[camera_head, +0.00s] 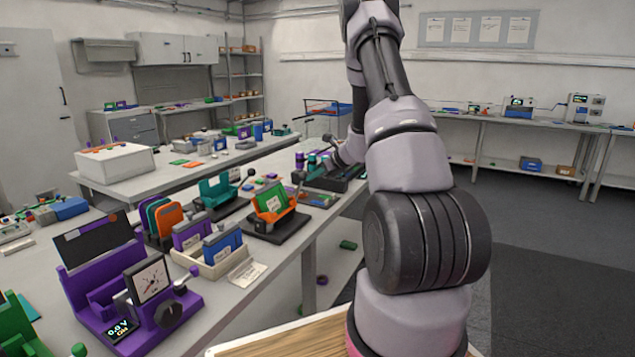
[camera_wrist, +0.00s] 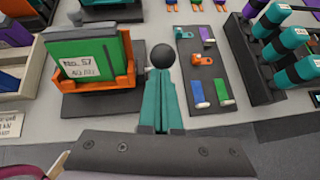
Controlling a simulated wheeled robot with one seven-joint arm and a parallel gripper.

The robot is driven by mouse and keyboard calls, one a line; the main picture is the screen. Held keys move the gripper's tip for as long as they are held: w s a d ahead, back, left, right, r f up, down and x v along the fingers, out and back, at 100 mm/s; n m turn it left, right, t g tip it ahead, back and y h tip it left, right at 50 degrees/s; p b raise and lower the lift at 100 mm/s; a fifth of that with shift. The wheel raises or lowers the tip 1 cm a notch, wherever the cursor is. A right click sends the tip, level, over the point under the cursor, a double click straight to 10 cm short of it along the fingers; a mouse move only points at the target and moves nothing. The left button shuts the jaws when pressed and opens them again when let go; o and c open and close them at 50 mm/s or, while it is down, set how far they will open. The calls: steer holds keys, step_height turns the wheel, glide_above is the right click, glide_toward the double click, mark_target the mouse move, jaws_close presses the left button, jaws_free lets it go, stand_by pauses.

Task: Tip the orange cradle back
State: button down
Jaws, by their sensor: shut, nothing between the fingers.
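The orange cradle (camera_head: 272,218) stands on a dark base plate on the bench and holds a green block (camera_head: 269,201). The block looks leaned in the head view. In the wrist view the orange cradle (camera_wrist: 125,80) is left of my fingers, and its green block (camera_wrist: 88,60) bears a label reading No. 57. A black ball knob (camera_wrist: 163,55) shows just beyond my fingertips; a dark knob on a lever (camera_head: 298,177) stands at the cradle's right side. My gripper (camera_wrist: 161,78) has teal fingers, shut and empty. Whether they touch the knob I cannot tell.
A dark tray (camera_wrist: 205,75) with small coloured parts lies right of the cradle, and a rack of teal cylinders (camera_wrist: 285,40) stands beyond it. A teal cradle (camera_head: 218,190) is behind left. Purple and blue units (camera_head: 222,243) stand nearer in front.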

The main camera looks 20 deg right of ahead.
mark_target(303, 173)
steer(key=shift+w+a+r+g+h, duration=0.35)
steer(key=shift+w+a+r+g, duration=0.1)
steer(key=shift+w+a+g, duration=0.15)
steer(key=shift+w+a+r+g+h, duration=0.4)
steer(key=shift+w+r+g, duration=0.1)
steer(key=shift+w, duration=0.2)
steer(key=w+a+f+g+h, duration=0.1)
steer(key=w+a+g+h, duration=0.1)
steer(key=w+a, duration=0.5)
steer(key=shift+w+a+g+h, duration=0.35)
steer(key=shift+w+g, duration=0.45)
steer(key=shift+w, duration=0.6)
steer(key=shift+a+f, duration=0.1)
steer(key=shift+a, duration=0.05)
